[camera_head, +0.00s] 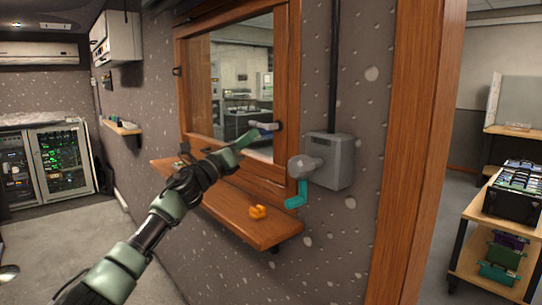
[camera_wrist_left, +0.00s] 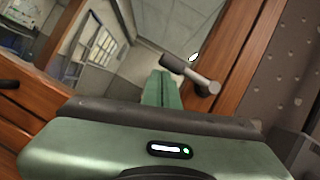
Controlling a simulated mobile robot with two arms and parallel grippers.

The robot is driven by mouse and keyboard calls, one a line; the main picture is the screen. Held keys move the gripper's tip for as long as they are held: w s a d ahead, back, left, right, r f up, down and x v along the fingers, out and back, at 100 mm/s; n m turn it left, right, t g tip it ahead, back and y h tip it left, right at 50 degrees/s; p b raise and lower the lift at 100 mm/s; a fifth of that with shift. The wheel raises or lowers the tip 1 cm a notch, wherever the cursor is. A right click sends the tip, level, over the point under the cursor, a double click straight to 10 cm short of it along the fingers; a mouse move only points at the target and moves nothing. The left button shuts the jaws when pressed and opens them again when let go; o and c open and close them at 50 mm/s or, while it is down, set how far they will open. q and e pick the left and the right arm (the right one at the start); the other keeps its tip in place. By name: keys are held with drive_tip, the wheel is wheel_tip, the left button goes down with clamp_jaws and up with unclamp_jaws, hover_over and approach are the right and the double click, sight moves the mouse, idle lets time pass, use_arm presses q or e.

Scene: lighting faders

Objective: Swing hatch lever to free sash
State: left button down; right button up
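The wood-framed hatch window (camera_head: 287,70) is in the wall, with its sash pane down above the sill. A small grey lever (camera_head: 268,126) sits on the right side of the frame. In the left wrist view the lever (camera_wrist_left: 196,75) has a round pivot on the wood and a bar pointing up-left. My left gripper (camera_head: 243,139) is in front of the pane, left of the lever. Its green fingers (camera_wrist_left: 163,90) look together with nothing between them, their tips close to the bar's end; I cannot tell whether they touch. My right gripper is out of view.
A grey wall box (camera_head: 335,160) with a teal-handled crank (camera_head: 297,196) is right of the hatch. The wooden shelf (camera_head: 250,228) below holds an orange object (camera_head: 257,211). A wooden doorpost (camera_head: 412,150) and a cart (camera_head: 480,235) are further right.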

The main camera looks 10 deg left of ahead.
use_arm(q)
drive_tip(key=shift+r, duration=0.2)
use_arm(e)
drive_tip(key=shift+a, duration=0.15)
use_arm(q)
drive_tip(key=shift+a, duration=0.1)
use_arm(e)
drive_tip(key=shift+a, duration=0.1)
use_arm(q)
drive_tip(key=b+v, duration=0.1)
drive_tip(key=v, duration=0.7)
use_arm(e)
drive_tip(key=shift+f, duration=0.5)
use_arm(q)
drive_tip(key=shift+w, duration=0.1)
